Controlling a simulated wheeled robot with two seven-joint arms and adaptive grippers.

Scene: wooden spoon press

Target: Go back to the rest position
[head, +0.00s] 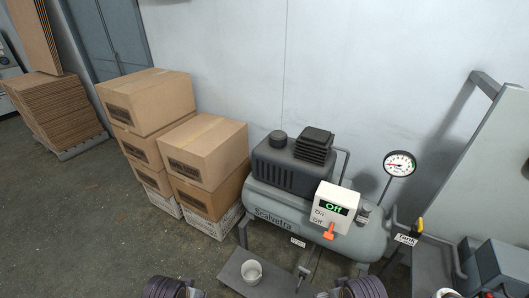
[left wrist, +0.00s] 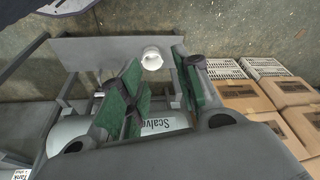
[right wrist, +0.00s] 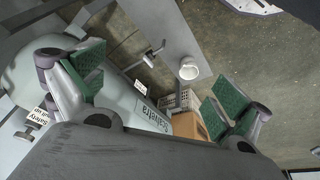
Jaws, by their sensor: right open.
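My left gripper (left wrist: 158,78) shows in the left wrist view with its two green-padded fingers apart and nothing between them. My right gripper (right wrist: 157,82) shows in the right wrist view with its green pads wide apart, also empty. Neither gripper touches anything in these views. In the head view only dark, ribbed parts of my arms show at the bottom edge, left and right. A grey-green air compressor (head: 270,203) stands ahead, with a white control box (head: 337,198) reading "Off" and an orange lever (head: 329,231).
A grey bench (head: 232,270) in front of the compressor bears a white cup (head: 252,272). A round gauge (head: 399,163) stands to the right. Stacked cardboard boxes (head: 204,150) stand to the left on white crates. The floor (head: 75,220) at left is clear.

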